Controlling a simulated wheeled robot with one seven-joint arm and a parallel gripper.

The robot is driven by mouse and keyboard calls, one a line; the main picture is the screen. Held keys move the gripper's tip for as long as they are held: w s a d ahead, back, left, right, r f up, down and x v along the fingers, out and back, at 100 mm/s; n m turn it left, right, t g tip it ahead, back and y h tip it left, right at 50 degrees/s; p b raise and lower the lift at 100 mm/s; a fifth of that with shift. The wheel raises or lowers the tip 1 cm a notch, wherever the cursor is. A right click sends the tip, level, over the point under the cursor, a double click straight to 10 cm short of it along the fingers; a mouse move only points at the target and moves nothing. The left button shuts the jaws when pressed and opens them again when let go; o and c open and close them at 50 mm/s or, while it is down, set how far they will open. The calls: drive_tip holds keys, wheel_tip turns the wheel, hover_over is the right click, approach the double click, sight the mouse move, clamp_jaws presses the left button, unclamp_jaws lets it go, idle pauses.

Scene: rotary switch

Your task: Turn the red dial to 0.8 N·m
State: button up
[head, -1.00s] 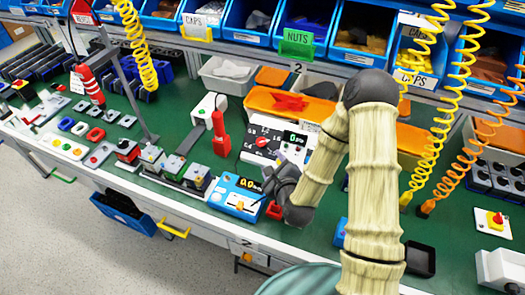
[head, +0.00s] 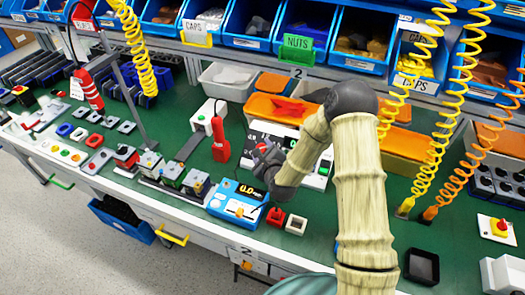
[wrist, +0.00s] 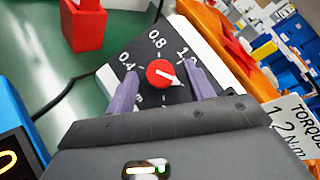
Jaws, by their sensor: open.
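The red dial (wrist: 160,73) sits on the black face of a control box (wrist: 212,72) in the wrist view. Its white pointer points to the lower right, away from the 0.8 mark at the top. Marks 0.4, 0.8 and a partly hidden one starting with 1 are readable around it. My gripper (wrist: 161,69) is open, with one purple finger on each side of the dial. I cannot tell whether the fingers touch it. In the head view my gripper (head: 267,160) is over the control box (head: 321,171) and hides part of it.
A blue meter (head: 236,203) reading 0.0 stands in front of the box. A red-handled tool (head: 220,140) stands to its left. Orange bins (head: 300,108) lie behind.

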drive_tip(key=c, duration=1)
drive_tip(key=shift+o, duration=0.2)
